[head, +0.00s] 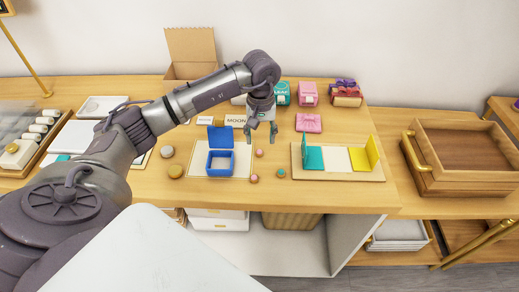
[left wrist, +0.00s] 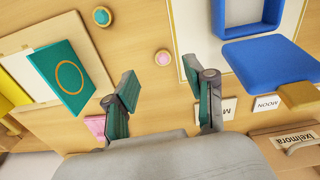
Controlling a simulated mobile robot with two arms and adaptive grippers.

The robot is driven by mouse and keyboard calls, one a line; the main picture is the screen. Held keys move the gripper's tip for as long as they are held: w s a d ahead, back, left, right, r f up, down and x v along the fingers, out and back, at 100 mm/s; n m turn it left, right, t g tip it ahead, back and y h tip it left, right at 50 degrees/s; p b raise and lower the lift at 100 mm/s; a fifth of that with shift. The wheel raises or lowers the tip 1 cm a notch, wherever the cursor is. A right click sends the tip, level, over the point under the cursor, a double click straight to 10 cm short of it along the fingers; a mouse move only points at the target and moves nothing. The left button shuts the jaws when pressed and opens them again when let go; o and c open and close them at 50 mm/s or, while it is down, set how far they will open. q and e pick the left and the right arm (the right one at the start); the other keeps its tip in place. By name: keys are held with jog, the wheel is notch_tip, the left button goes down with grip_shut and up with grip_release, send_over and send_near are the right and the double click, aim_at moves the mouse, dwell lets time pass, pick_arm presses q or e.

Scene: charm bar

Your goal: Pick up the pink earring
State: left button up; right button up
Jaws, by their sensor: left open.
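A small round pink piece (head: 259,153), seemingly an earring, lies on the wooden counter between the blue box and the teal-and-yellow stand. It also shows in the left wrist view (left wrist: 163,57), just beyond the fingertips and roughly centred between them. A second small pink piece (head: 254,178) lies nearer the counter's front edge. A small teal round piece (head: 281,173) lies to its right; it also shows in the left wrist view (left wrist: 102,16). My left gripper (head: 261,134) points down, open and empty, above the counter behind the nearer-to-it pink piece. My right gripper is out of view.
An open blue box (head: 220,163) stands left of the pink pieces. A board with teal and yellow panels (head: 338,174) stands right. A pink bow box (head: 308,123) and MOON card (head: 235,120) are behind. A wooden tray (head: 465,150) is far right.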

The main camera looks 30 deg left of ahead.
aim_at(259, 150)
pick_arm(q)
notch_tip(259, 150, down, 2)
jog(key=shift+w+a+p, duration=0.1)
jog(key=shift+p, duration=0.5)
jog(key=f, duration=0.1)
jog(key=f+p, duration=0.1)
jog(key=f, duration=0.1)
jog(key=shift+a+f, duration=0.2)
jog(key=shift+f, duration=0.05)
jog(key=shift+w+f, duration=0.1)
jog(key=shift+f, duration=0.1)
jog(key=c, duration=0.7)
jog(key=shift+c, duration=1)
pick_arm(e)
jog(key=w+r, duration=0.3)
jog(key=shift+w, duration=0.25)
